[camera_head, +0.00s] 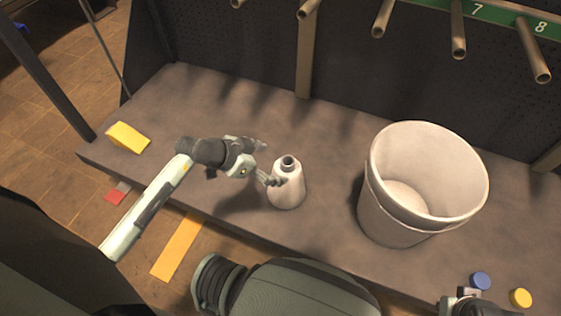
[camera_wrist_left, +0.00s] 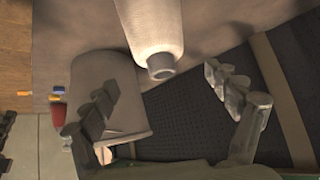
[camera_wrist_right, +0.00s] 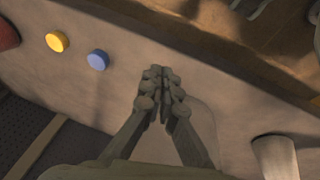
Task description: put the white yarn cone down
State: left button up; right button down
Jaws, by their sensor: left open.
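The white yarn cone (camera_head: 287,190) stands upright on the grey bench top (camera_head: 240,110), left of the large white bucket. Its narrow end with a dark hole points up. My left gripper (camera_head: 270,180) is right beside the cone on its left, near its upper part. In the left wrist view the cone (camera_wrist_left: 152,25) lies at the top, beyond the spread fingers of the open left gripper (camera_wrist_left: 160,84). I cannot tell whether a finger touches it. My right gripper (camera_wrist_right: 161,78) has its fingertips together with nothing seen between them.
The white bucket (camera_head: 378,210) stands right of the cone and looks empty. A yellow wedge (camera_head: 128,137) lies at the bench's left end. A blue disc (camera_head: 480,281) and a yellow disc (camera_head: 520,298) lie at the right front. Pegs (camera_head: 458,35) stick out above the bench.

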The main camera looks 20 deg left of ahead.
pick_arm(q)
jog(key=v, duration=0.7)
jog(key=w+d+r+t+h, duration=0.35)
jog(key=w+r+t, duration=0.3)
jog(key=r, duration=0.45)
jog(key=a+r+n+t+y, duration=0.2)
jog(key=a+n+t+y, duration=0.3)
jog(key=a+y, duration=0.35)
jog(key=s+a+f+n+g+y, duration=0.4)
jog(key=a+f+g+y, duration=0.15)
jog(key=f, duration=0.45)
jog(key=s+d+f+m+g+h, duration=0.1)
jog(key=s+d+f+g+h, duration=0.1)
jog(key=s+f+g, duration=0.3)
jog(key=s+d+f+m+g+h, duration=0.2)
jog(key=s+d+f+g, duration=0.3)
jog(key=s+f, duration=0.5)
jog(key=shift+d+f+p, duration=0.2)
jog(key=shift+f+p, duration=0.05)
jog(key=shift+p, duration=0.15)
pick_arm(e)
notch_tip(320, 180, down, 3)
jog(key=shift+r, duration=0.2)
